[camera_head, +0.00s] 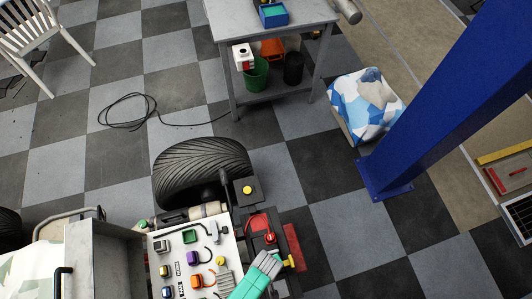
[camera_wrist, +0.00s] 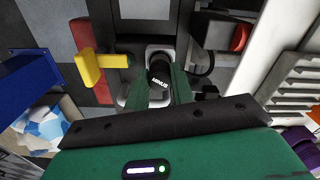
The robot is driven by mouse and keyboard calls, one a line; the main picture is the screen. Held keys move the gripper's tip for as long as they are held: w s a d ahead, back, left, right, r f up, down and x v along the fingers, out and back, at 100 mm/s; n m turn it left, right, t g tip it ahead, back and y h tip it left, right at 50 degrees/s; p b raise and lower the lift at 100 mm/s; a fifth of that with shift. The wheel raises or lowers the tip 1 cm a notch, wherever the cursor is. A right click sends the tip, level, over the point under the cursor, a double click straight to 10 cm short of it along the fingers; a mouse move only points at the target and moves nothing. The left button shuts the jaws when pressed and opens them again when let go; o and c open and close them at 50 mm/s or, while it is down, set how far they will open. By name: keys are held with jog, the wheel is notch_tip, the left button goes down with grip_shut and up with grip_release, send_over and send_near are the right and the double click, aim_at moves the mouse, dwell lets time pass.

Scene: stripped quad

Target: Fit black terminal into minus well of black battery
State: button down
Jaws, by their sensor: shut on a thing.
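My gripper (camera_wrist: 162,92) has its green fingers closed on the black terminal (camera_wrist: 160,74), which bears the word MINUS, in the wrist view. A pale grey rim (camera_wrist: 158,48) shows just beyond the terminal. I cannot tell whether the terminal sits inside the minus well or above it, as the fingers hide its lower part. The black battery (camera_wrist: 224,34) shows partly beyond, with a red part on it. In the head view my gripper (camera_head: 267,266) reaches in at the battery's near end, and the terminal is hidden there.
A yellow handle (camera_wrist: 90,68) stands close left of the fingers, by a red block (camera_wrist: 92,38). A white panel (camera_head: 205,252) with coloured connectors lies left of the gripper in the head view. A tyre (camera_head: 200,170), blue post (camera_head: 440,100) and workbench (camera_head: 225,18) stand farther off.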

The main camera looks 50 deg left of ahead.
jog(key=shift+f+b, duration=0.5)
jog(key=shift+f, duration=0.2)
jog(key=c, duration=1.1)
grip_release()
notch_tip(320, 180, up, 8)
jog(key=shift+p, duration=1.2)
